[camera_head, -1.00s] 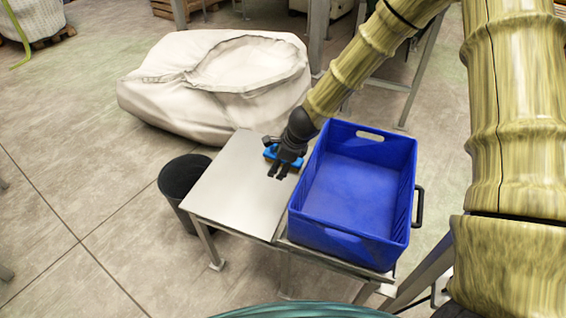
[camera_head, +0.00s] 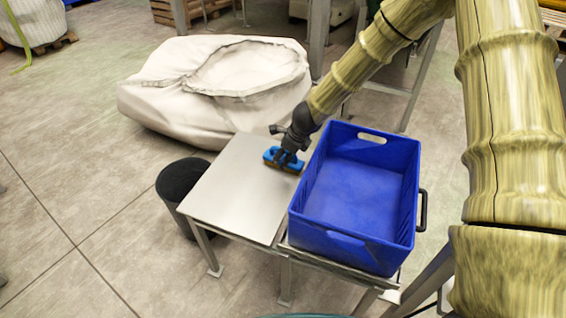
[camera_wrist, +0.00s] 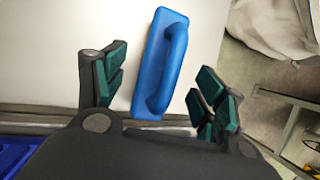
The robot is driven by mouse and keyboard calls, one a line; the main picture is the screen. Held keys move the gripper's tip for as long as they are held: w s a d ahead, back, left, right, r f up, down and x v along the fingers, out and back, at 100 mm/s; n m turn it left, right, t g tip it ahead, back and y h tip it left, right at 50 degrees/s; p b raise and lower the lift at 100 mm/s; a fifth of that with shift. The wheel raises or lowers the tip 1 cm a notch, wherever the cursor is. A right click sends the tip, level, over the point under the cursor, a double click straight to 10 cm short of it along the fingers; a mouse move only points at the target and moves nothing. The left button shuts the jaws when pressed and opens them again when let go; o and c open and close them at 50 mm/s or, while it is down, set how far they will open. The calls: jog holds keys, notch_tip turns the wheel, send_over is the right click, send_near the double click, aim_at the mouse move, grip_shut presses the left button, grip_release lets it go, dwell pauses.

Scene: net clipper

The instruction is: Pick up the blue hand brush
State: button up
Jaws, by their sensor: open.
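The blue hand brush (camera_head: 283,159) lies on the metal table (camera_head: 232,193), close to the blue crate. In the wrist view the brush (camera_wrist: 158,65) shows its blue back and raised handle, running lengthwise between the two fingers. My gripper (camera_head: 286,157) is above the brush in the head view and partly covers it. In the wrist view my gripper (camera_wrist: 158,88) is open, one green-padded finger on each side of the brush, with a gap to each. I see no contact with the brush.
A blue crate (camera_head: 352,247) stands at the table's right side, with its wall close to my gripper. A black bin (camera_head: 183,180) stands left of the table. A large white sack (camera_head: 165,85) lies behind it. The table's front left is clear.

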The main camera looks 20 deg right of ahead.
aim_at(283, 158)
jog(key=b+x, duration=0.1)
jog(key=x, duration=0.3)
jog(key=shift+w+a+f, duration=0.1)
jog(key=shift+w+f, duration=0.1)
jog(key=shift+f, duration=0.15)
jog(key=c, duration=1.2)
